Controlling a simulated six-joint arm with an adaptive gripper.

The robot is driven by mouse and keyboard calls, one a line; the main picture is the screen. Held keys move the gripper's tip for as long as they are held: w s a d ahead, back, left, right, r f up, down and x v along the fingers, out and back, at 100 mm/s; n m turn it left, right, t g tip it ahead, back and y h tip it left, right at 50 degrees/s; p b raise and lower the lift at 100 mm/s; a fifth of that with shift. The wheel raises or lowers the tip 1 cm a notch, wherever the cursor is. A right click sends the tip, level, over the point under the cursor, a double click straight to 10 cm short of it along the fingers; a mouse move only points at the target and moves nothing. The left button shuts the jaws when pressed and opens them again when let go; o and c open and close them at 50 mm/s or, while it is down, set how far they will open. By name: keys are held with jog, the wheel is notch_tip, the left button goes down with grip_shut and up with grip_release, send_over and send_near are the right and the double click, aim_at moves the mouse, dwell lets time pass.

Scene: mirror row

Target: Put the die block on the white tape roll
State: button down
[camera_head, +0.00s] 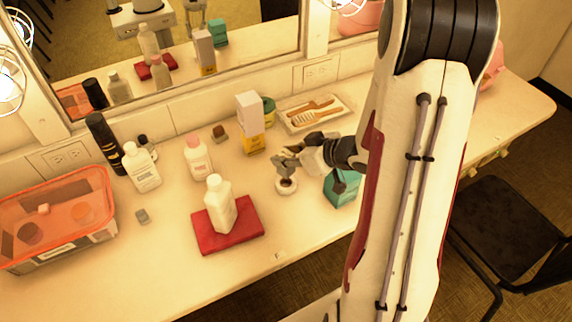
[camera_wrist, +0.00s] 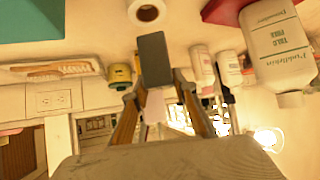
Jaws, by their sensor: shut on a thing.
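My gripper (camera_head: 287,161) reaches in from the right, above the white tape roll (camera_head: 286,187). It is shut on a dark grey block, which I take as the die block (camera_wrist: 154,58); in the wrist view it sits between the two fingertips. In the head view the block is small and hard to tell from the fingers. The tape roll lies flat on the counter and also shows at the top of the wrist view (camera_wrist: 147,12), apart from the block in that picture. The exact height of the block above the roll is unclear.
A white bottle (camera_head: 219,204) stands on a red book-like slab (camera_head: 248,226) left of the roll. A teal box (camera_head: 342,189) is close on the right. A white-yellow box (camera_head: 250,124) and a brush tray (camera_head: 338,118) stand behind.

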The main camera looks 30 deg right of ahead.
jog(key=shift+f, duration=2.05)
jog(key=shift+f, duration=0.1)
jog(key=c, duration=1.6)
grip_release()
jog(key=shift+v, duration=6.1)
jog(key=shift+w, duration=0.15)
